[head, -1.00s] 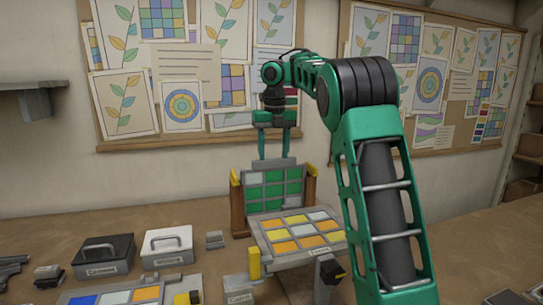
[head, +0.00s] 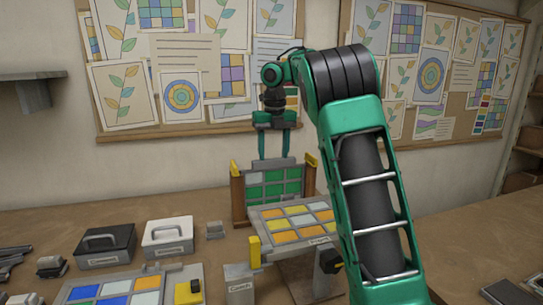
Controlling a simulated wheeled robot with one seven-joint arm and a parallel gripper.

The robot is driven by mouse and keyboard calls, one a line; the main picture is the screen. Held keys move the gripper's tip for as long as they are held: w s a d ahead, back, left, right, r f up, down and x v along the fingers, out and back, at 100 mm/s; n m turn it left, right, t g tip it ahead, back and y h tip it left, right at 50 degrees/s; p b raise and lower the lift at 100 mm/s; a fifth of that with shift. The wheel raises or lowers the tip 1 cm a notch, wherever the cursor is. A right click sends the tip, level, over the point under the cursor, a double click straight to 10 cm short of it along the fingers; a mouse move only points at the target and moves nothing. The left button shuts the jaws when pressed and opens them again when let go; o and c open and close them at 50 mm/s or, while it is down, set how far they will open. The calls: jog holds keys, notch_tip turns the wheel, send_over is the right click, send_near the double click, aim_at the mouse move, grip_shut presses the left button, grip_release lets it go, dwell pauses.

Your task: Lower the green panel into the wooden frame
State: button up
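The green panel (head: 274,190) has several green panes, one pale pane and a grey border with a raised grey grip on top. It stands upright between the two brown posts of the wooden frame (head: 238,198), which have yellow tips. My gripper (head: 274,156) is above it, pointing down, with its two green fingers at either side of the grey grip, shut on it. The panel's lower edge and the frame's base are hidden behind a tilted panel with yellow and orange panes (head: 290,222).
A black case (head: 105,246) and a white case (head: 168,237) stand at the left. A blue-paned panel (head: 125,287) lies in front of them. Bare bench (head: 470,232) lies at the right.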

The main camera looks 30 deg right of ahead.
jog(key=shift+f, duration=0.2)
jog(key=o, duration=1.1)
jog(key=shift+f, duration=0.1)
jog(key=shift+r, duration=3.5)
